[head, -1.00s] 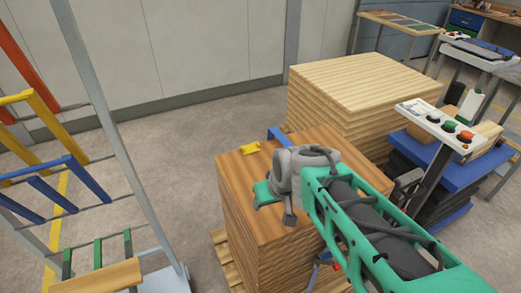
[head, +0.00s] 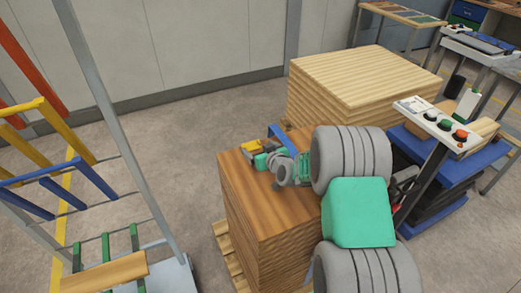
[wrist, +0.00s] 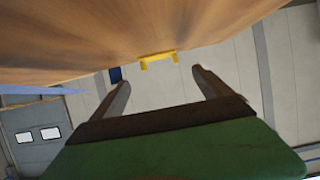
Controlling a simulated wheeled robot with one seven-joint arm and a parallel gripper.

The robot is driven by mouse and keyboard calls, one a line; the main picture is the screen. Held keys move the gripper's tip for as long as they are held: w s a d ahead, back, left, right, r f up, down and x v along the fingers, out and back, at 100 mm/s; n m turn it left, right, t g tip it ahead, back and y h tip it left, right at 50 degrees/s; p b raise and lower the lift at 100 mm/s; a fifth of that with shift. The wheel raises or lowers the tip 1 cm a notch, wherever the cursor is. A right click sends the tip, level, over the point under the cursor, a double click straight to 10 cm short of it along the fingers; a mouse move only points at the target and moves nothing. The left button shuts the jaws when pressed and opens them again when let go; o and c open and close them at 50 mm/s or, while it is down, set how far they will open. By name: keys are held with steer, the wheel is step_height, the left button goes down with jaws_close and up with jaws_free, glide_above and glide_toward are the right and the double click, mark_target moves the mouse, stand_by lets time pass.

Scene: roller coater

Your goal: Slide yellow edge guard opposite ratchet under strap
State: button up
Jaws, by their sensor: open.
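The yellow edge guard (head: 252,146) lies at the far edge of the top of the brown board stack (head: 255,215). In the wrist view the guard (wrist: 157,58) shows just beyond and between the fingertips, at the stack's edge. My gripper (wrist: 160,78) is open and empty, with a finger on either side and a gap to the guard. In the head view my gripper (head: 251,152) is close to the guard and partly covers it. A blue strap (head: 278,132) shows at the stack's far edge, right of the guard; my arm hides the rest. I cannot see the ratchet.
A paler board stack (head: 365,78) stands behind. A control panel (head: 437,122) and a blue lift table (head: 435,195) are at the right. A rack with coloured bars (head: 60,180) stands at the left. Bare floor lies between rack and stack.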

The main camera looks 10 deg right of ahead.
mark_target(253, 149)
steer(key=p+x, duration=0.1)
steer(key=x, duration=0.5)
steer(key=shift+w+f, duration=0.1)
steer(key=shift+c, duration=0.3)
